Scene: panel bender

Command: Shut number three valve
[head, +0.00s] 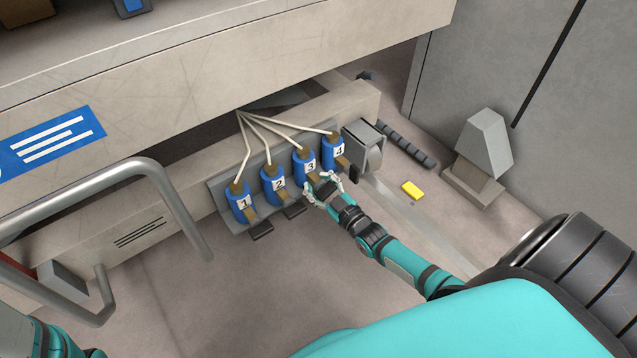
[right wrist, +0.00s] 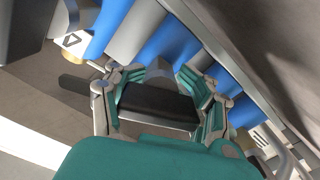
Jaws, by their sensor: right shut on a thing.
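The number three valve (head: 304,166) is a blue body with a white "3" label, third from the left in a row on a grey bracket. A thin pale pipe runs up from it. My right gripper (head: 323,188) is at its lower end. In the right wrist view my right gripper (right wrist: 160,108) is shut on a black lever (right wrist: 157,104), with one finger on each side. This lever is hidden by the gripper in the head view. My left gripper is out of view.
A metal rail (head: 150,170) is at left.

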